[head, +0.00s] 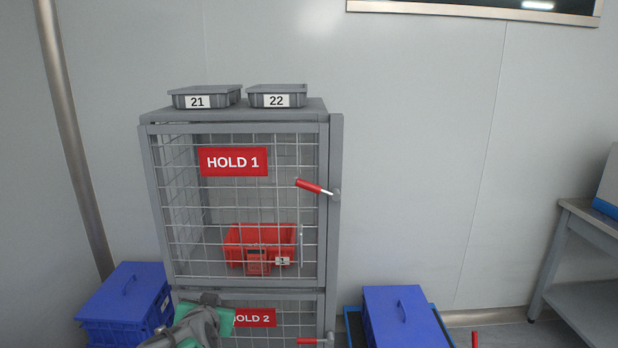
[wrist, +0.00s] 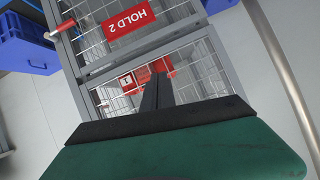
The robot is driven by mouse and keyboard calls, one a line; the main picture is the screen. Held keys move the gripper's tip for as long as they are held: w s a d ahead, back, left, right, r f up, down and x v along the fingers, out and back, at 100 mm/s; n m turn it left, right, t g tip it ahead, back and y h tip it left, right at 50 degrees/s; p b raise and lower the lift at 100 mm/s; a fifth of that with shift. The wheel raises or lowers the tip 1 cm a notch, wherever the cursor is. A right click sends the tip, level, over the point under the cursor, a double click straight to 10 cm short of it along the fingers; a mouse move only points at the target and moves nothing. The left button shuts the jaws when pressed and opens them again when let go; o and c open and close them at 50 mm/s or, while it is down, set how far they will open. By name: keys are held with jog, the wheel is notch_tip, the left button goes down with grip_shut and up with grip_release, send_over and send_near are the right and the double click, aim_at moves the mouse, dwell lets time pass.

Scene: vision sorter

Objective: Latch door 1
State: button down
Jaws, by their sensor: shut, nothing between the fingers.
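Door 1 (head: 193,215) is a wire-mesh door with a red HOLD 1 sign (head: 233,162), in the upper bay of a grey cage. It looks closed or nearly closed; I cannot tell if a small gap remains. Its red latch handle (head: 309,186) is at the right edge, tilted, with its red grip up and left of the pivot. My gripper (head: 210,299) is low at the left, in front of door 2, well below and left of that handle. In the wrist view its fingers (wrist: 157,91) are together and empty. The lower mesh of door 1 shows beyond them.
A red bin (head: 260,240) sits behind door 1. Below, door 2 has a HOLD 2 sign (head: 254,317) and a level red handle (head: 312,341). Grey trays 21 (head: 205,90) and 22 (head: 276,89) stand on top. Blue boxes flank the cage (head: 122,300) (head: 400,318).

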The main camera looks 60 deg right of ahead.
jog(key=s+d+r+m+g+h+p, duration=0.1)
jog(key=s+d+r+m+h, duration=0.4)
jog(key=d+r, duration=0.45)
jog(key=m+h+p, duration=0.2)
jog(key=h, duration=0.6)
send_near(310, 185)
notch_tip(310, 185, up, 4)
jog(key=s+a, duration=0.2)
jog(key=shift+n, duration=0.3)
jog(key=w+d, duration=0.1)
jog(key=d, duration=0.2)
jog(key=w+d+r+p, duration=0.1)
jog(key=d, duration=0.1)
jog(key=w+d+r+p, duration=0.1)
jog(key=d, duration=0.2)
jog(key=shift+w+d, duration=0.25)
jog(key=shift+d, duration=0.1)
jog(key=shift+w+f, duration=0.1)
jog(key=shift+f, duration=0.1)
jog(key=shift+p, duration=0.3)
